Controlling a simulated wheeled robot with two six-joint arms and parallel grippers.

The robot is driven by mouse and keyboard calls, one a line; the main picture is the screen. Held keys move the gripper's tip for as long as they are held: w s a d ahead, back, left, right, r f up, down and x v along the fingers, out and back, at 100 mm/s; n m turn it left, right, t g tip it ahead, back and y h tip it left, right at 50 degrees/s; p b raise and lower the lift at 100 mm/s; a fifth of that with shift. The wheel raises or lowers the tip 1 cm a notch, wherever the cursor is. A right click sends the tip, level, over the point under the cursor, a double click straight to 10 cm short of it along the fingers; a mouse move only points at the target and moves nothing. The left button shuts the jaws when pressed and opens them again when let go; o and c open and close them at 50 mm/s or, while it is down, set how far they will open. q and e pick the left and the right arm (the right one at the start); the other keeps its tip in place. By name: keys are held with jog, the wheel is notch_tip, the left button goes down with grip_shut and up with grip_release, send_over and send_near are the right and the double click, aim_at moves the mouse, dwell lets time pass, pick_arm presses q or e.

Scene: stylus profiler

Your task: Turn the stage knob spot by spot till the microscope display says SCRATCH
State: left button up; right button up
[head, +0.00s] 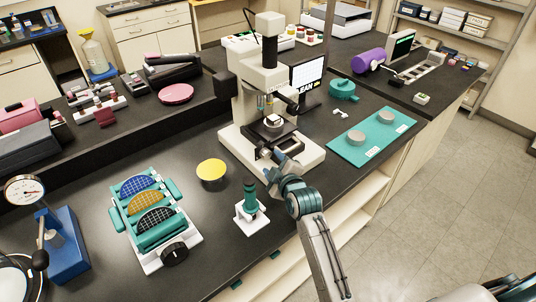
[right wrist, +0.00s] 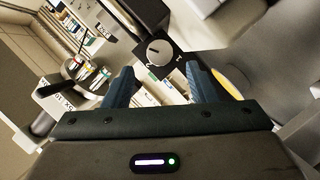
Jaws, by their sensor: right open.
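The microscope (head: 268,85) stands upright on its pale base on the dark bench. Its stage (head: 278,137) holds a small light round piece under the lens. My right gripper (head: 274,156) is at the front of the microscope. In the wrist view its open fingers (right wrist: 162,70) point toward the knob, which appears between and beyond the tips. My left gripper is out of view.
A teal mat (head: 369,146) with two grey discs lies right of the microscope. A yellow-topped jar (head: 211,171), a small teal-and-white stand (head: 250,207) and a rack of coloured wafers (head: 152,222) stand to the left. Bare bench lies between them.

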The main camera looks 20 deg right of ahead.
aim_at(267, 155)
jog(key=p+x, duration=0.1)
jog(key=x, duration=0.3)
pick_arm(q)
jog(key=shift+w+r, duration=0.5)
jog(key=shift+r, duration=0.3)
pick_arm(e)
jog(key=shift+w+f, duration=0.15)
jog(key=shift+w, duration=0.3)
jog(key=c, duration=1)
jog(key=shift+m+p, duration=0.3)
jog(key=shift+p, duration=0.25)
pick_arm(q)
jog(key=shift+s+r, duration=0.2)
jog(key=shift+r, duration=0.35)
pick_arm(e)
jog(key=shift+m+y, duration=0.3)
jog(key=o, duration=1)
